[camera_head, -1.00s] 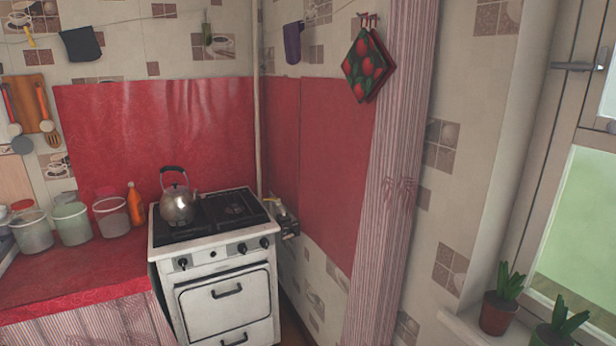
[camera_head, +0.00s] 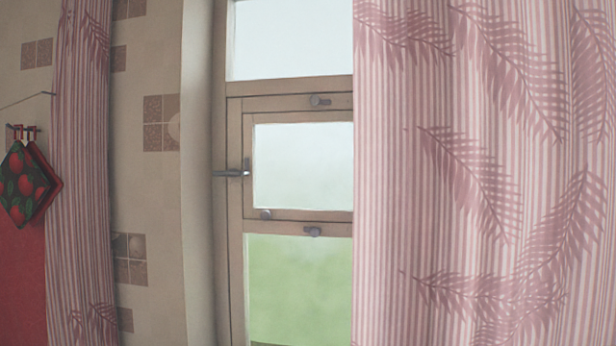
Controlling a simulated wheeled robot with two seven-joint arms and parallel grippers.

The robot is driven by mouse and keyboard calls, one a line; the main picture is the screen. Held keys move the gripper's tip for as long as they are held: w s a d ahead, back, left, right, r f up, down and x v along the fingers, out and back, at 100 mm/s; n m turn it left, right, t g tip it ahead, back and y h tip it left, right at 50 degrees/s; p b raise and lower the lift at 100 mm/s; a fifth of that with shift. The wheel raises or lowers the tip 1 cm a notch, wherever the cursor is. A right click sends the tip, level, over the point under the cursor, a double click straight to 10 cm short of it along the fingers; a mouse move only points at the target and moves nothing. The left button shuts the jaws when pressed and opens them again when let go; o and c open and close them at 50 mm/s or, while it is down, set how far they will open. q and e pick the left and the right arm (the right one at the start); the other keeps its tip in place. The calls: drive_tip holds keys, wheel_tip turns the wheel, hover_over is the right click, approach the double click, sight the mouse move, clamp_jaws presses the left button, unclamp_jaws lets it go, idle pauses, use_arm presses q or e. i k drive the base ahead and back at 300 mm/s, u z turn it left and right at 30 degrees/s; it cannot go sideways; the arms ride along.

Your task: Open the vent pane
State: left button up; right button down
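The vent pane (camera_head: 302,165) is a small framed pane in the middle of the window, between a taller pane above and a green-tinted pane below. It looks shut in its frame. A grey lever handle (camera_head: 232,173) sits on its left edge, lying level and pointing left. The curtain hides the pane's right edge. Neither of my grippers is in view.
A striped pink curtain with leaf prints (camera_head: 480,180) covers the window's right side. A narrower curtain (camera_head: 82,180) hangs at the left, beside pot holders (camera_head: 25,185) on hooks. Tiled wall (camera_head: 145,60) lies between.

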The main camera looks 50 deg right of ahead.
sight(250, 121)
drive_tip(key=z, duration=1.15)
drive_tip(key=k, duration=0.65)
drive_tip(key=u, duration=0.75)
drive_tip(key=i, duration=1.3)
drive_tip(key=z, duration=1)
